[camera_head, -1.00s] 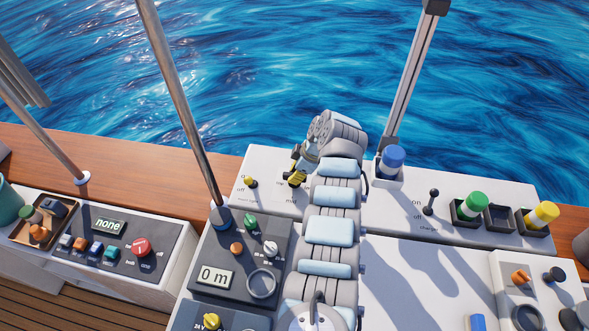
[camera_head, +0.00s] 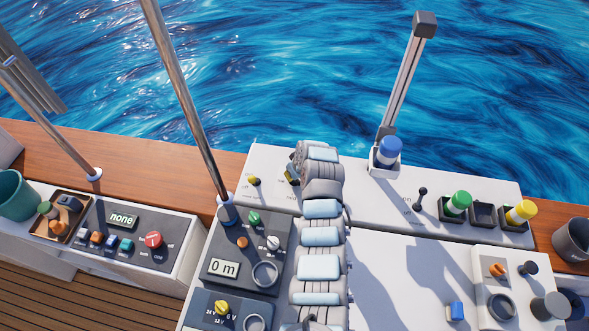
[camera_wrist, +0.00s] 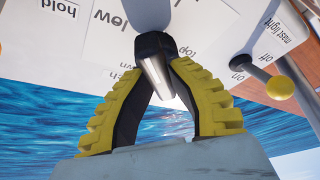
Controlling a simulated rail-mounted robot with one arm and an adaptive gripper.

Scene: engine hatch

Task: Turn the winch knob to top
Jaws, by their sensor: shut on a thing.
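My gripper (camera_wrist: 157,72) is shut on the winch knob (camera_wrist: 153,75), which shows as a silver and dark piece between the two yellow-ribbed fingers in the wrist view. Printed labels around it on the white panel appear upside down, among them "low", "hold" and what looks like "top". The knob's pointing direction is hard to tell because the fingers cover much of it. In the head view my gripper (camera_head: 291,174) is at the back white panel, mostly hidden behind my arm, and the knob is hidden there.
A yellow-tipped mast light switch (camera_wrist: 279,88) stands beside the gripper; it also shows in the head view (camera_head: 254,181). A blue-capped post (camera_head: 388,150) and a black toggle lever (camera_head: 421,196) stand to the right. A metal pole (camera_head: 187,100) rises left of my arm.

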